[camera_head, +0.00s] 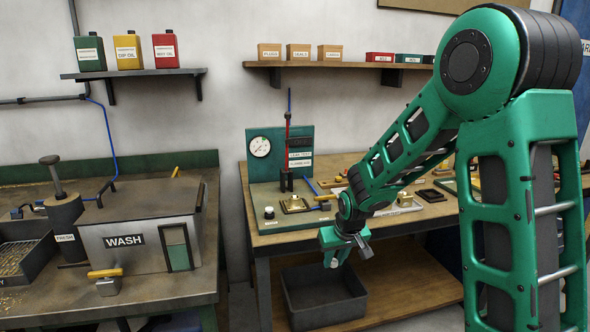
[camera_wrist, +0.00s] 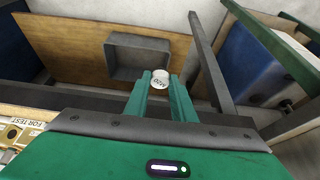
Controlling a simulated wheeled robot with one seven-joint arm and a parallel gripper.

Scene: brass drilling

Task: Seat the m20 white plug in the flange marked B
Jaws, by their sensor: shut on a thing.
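My gripper (camera_head: 333,258) hangs in front of the workbench, below the level of its top. In the wrist view its two green fingers (camera_wrist: 160,88) are shut on a white plug (camera_wrist: 159,79) with dark lettering that looks like M20. The plug shows only as a small pale spot in the head view (camera_head: 333,264). Brass pieces lie on the bench: one on the green test stand (camera_head: 295,204) and one further right (camera_head: 404,200). I cannot read a B mark on either, so I cannot tell which is the flange.
A grey bin (camera_head: 293,290) stands on the lower shelf below my gripper. The workbench (camera_head: 262,243) carries a gauge panel (camera_head: 262,170) and small parts. A WASH station (camera_head: 150,262) stands on the left bench. A FOR TEST label (camera_wrist: 24,124) shows at left in the wrist view.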

